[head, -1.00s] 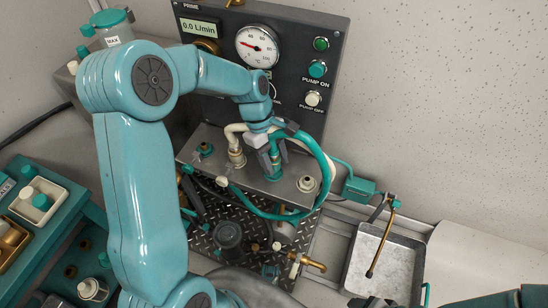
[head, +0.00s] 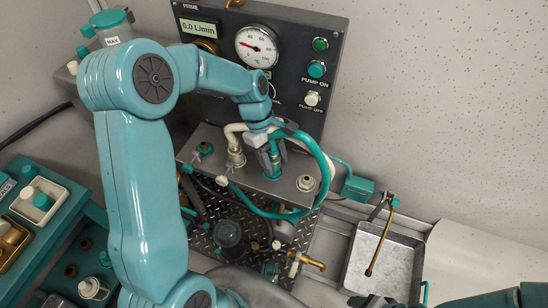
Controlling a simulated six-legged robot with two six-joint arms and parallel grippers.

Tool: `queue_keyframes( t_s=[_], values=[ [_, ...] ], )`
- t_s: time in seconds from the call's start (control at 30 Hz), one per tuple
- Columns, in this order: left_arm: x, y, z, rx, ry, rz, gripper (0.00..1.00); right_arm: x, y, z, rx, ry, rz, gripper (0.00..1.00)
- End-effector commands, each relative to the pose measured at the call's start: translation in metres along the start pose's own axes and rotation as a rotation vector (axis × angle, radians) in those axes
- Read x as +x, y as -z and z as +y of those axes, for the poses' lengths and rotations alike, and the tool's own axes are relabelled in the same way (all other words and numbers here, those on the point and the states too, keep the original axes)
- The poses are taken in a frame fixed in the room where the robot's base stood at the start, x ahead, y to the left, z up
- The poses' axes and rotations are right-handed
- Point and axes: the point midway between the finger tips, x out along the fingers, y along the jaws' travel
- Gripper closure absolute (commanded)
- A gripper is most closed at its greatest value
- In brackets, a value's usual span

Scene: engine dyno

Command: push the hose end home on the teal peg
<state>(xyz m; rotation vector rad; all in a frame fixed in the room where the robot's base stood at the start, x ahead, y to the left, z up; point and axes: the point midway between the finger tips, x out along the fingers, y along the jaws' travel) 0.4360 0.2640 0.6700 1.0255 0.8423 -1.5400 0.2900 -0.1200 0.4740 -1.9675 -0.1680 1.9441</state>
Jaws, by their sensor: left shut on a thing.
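My left gripper (head: 271,157) is above the grey metal manifold block, its fingers pointing down. It is shut on the end of the teal hose (head: 325,165), which loops out to the right and down in front of the block. A teal upright piece (head: 274,173) shows directly below the fingers, where the teal peg appears to stand. The fingers hide the joint, so I cannot tell how far the hose end sits on the peg. My right gripper is not in view.
A cream hose on a brass fitting (head: 236,157) stands close left of the gripper. A bare cream port (head: 305,183) is to the right. The control panel (head: 285,60) with gauge rises behind. A metal tray (head: 385,262) lies at the lower right.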

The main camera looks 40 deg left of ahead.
Motion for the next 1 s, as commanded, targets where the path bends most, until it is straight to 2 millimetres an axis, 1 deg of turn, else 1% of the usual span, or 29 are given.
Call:
queue_keyframes(
  t_s=[0.27,0.63,1.0],
  values=[
    [-0.0009,-0.0003,-0.0002,0.0,0.001,0.0,0.9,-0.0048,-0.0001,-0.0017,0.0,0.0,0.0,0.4],
    [0.0008,0.0005,-0.0001,0.0,0.0,0.0,0.9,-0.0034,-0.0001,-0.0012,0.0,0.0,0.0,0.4],
    [0.007,0.0032,0.0,0.0,0.0,0.0,0.9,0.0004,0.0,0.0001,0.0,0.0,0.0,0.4]
  ],
)
